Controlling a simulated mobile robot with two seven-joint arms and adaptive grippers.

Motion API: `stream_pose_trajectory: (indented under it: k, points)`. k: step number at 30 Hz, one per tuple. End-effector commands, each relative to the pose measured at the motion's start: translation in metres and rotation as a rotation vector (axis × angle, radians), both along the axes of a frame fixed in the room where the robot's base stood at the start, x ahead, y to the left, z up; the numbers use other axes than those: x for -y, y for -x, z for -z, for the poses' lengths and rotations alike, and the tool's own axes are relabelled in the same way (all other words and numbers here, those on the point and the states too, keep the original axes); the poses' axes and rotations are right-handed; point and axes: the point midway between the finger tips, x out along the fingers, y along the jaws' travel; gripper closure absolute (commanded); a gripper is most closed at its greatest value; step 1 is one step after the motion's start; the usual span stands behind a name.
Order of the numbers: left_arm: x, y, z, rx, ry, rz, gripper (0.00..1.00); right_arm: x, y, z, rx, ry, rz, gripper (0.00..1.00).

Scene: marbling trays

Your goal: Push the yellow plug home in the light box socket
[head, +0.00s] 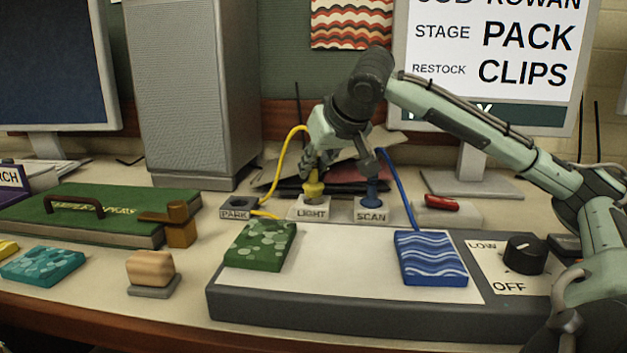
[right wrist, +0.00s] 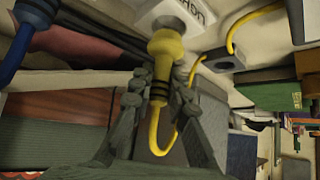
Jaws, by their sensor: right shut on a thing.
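The yellow plug (head: 313,190) stands upright at the socket of the white LIGHT box (head: 311,213), its yellow cable looping up and to the left. My right gripper (head: 315,170) reaches down from above and is shut on the plug. In the right wrist view, the fingers (right wrist: 157,88) close around the back of the plug (right wrist: 166,50). The plug's front meets the LIGHT box (right wrist: 172,14) there. How deep it sits is hard to tell. My left gripper is out of view.
The SCAN box (head: 371,215) with a blue plug (head: 372,193) stands close to the right. The empty PARK box (head: 236,208) is to the left. A red switch (head: 441,203) is farther right. The grey light table (head: 340,312) with green and blue tiles lies in front.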

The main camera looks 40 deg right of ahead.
Motion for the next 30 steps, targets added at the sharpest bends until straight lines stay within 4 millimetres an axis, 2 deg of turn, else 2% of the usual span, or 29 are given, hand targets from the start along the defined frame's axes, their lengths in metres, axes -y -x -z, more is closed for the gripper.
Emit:
stream_pose_trajectory:
  k: [14,30]
  points:
    - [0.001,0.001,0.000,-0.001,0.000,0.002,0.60,0.000,0.000,0.001,0.001,0.000,0.000,1.00]
    - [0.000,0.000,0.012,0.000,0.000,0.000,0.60,0.000,0.000,0.014,0.001,0.000,0.000,1.00]
